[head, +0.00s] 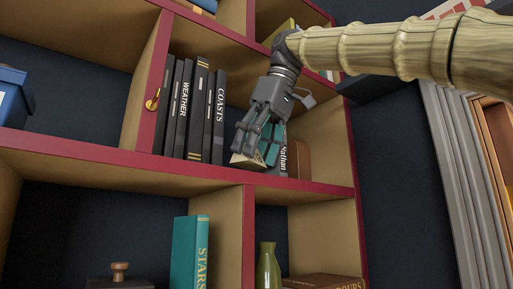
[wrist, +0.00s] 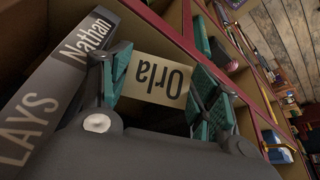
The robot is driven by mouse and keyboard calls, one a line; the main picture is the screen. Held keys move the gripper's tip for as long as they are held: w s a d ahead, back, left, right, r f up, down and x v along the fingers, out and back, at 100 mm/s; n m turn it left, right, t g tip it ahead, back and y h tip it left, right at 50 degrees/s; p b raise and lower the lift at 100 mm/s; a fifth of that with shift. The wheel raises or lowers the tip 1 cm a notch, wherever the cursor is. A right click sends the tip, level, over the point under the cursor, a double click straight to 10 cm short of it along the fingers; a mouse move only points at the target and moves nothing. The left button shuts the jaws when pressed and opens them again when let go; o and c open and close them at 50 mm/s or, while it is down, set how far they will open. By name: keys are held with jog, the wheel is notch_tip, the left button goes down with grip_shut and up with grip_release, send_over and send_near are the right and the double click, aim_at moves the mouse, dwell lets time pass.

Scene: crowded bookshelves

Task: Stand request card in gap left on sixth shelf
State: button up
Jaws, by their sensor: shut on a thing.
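The request card (wrist: 155,85) is a tan piece reading "Orla", upside down in the wrist view, between my fingertips. My gripper (head: 257,146) is shut on it; it also shows in the wrist view (wrist: 164,80). In the head view the card (head: 246,162) shows as a pale tilted corner below the fingers, low over the shelf board. The gripper is between the black "COASTS" book (head: 219,118) on the left and the dark "Nathan" book (head: 283,160) on the right. My fingers hide most of the gap, and I cannot tell whether the card touches the shelf.
Several dark books, one titled "WEATHER" (head: 182,105), stand left of the gap. A brown book (head: 299,158) stands right of the "Nathan" book. The red-edged shelf board (head: 200,177) runs below. A teal book (head: 189,250) and green vase (head: 267,268) are on the shelf beneath.

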jog(key=shift+f, duration=0.6)
jog(key=o, duration=0.4)
jog(key=shift+d+r, duration=0.1)
jog(key=shift+r, duration=0.75)
jog(key=v, duration=0.7)
jog(key=shift+s, duration=0.1)
